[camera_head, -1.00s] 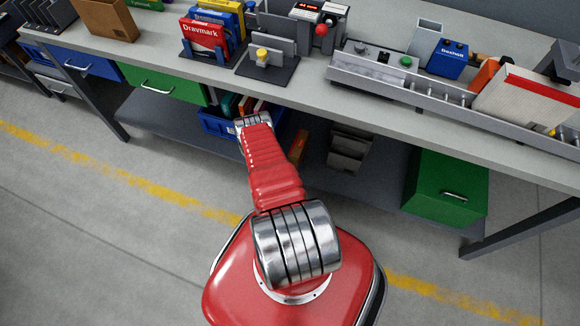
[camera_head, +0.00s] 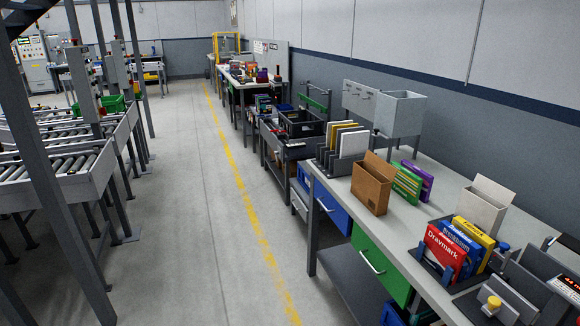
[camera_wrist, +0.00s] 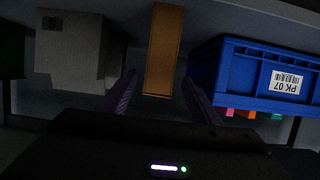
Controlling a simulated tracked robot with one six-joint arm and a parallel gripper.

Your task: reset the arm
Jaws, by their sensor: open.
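My gripper (camera_wrist: 155,95) shows only in the wrist view. Its two fingers stand apart, one on each side of an orange-brown upright piece (camera_wrist: 163,50) that lies beyond or between them; I cannot tell how far off it is. Nothing is visibly clamped. A blue bin (camera_wrist: 235,75) labelled PK 07 is at the right of that view, and a grey box (camera_wrist: 75,50) is at the left. The view is dark. My arm is not in the head view.
In the head view a long workbench (camera_head: 440,215) runs along the right, with a brown box (camera_head: 371,185), a red Dravmark box (camera_head: 442,250) and drawers. Roller conveyors (camera_head: 60,175) stand at the left. The floor aisle (camera_head: 200,200) between them is clear.

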